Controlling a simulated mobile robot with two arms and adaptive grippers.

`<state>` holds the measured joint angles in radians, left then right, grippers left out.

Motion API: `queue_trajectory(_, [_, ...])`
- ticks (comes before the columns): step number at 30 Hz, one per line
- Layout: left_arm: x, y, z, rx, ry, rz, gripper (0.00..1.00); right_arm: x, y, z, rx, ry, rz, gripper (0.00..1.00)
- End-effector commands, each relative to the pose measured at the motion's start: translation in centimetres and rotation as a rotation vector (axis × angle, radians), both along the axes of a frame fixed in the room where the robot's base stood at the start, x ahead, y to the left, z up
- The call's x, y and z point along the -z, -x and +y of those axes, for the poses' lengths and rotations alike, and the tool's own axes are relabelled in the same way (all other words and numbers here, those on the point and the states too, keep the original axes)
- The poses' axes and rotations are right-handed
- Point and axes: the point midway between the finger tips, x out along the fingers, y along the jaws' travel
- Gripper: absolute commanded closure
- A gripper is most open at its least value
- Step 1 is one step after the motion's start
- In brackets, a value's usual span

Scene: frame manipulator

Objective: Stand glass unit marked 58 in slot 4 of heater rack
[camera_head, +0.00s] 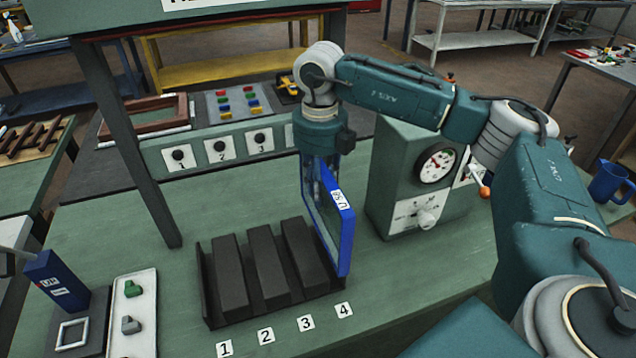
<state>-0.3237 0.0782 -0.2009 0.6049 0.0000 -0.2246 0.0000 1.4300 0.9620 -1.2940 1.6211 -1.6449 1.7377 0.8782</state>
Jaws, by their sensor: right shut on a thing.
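The glass unit (343,225) is a pane in a bright blue frame with a white label that reads 58. It is upright, seen nearly edge-on. My right gripper (325,172) is shut on its upper part from above, and the fingers are partly hidden by the frame. The dark heater rack (228,275) has three thick blocks, with number labels 1 to 4 in front. The unit's lower edge is at the rack's right end, right of the third block, in line with slot 4 (344,310). I cannot tell whether it touches the rack floor. My left gripper is not in view.
A green box with a dial gauge (436,165) stands close right of the unit. A numbered panel (220,150) is behind the rack. A dark post (150,170) rises at the left. A white strip with small blocks (133,320) lies front left. A blue mug (608,183) is far right.

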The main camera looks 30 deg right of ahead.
Motion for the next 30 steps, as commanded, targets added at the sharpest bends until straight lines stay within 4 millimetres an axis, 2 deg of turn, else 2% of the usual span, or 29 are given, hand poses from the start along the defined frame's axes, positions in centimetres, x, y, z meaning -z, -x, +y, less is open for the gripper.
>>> queue_trajectory(4, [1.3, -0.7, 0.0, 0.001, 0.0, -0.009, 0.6, 1.9, -0.1, 0.0, 0.0, -0.001, -0.003, 1.0])
queue_trajectory(9, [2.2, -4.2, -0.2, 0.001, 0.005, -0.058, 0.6, 3.6, -0.1, 0.0, 0.0, -0.001, -0.004, 1.0])
queue_trajectory(12, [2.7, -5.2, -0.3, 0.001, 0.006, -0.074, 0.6, 4.7, -0.1, 0.0, 0.001, 0.0, -0.004, 1.0])
queue_trajectory(16, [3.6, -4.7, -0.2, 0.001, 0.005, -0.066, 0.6, 6.1, -0.1, 0.0, 0.001, -0.001, -0.004, 1.0])
queue_trajectory(24, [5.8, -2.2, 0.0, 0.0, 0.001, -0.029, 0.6, 8.8, -0.1, 0.0, 0.0, -0.001, -0.004, 1.0])
queue_trajectory(30, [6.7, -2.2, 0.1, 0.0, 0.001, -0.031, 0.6, 9.9, -0.2, 0.0, 0.0, -0.002, -0.006, 1.0])
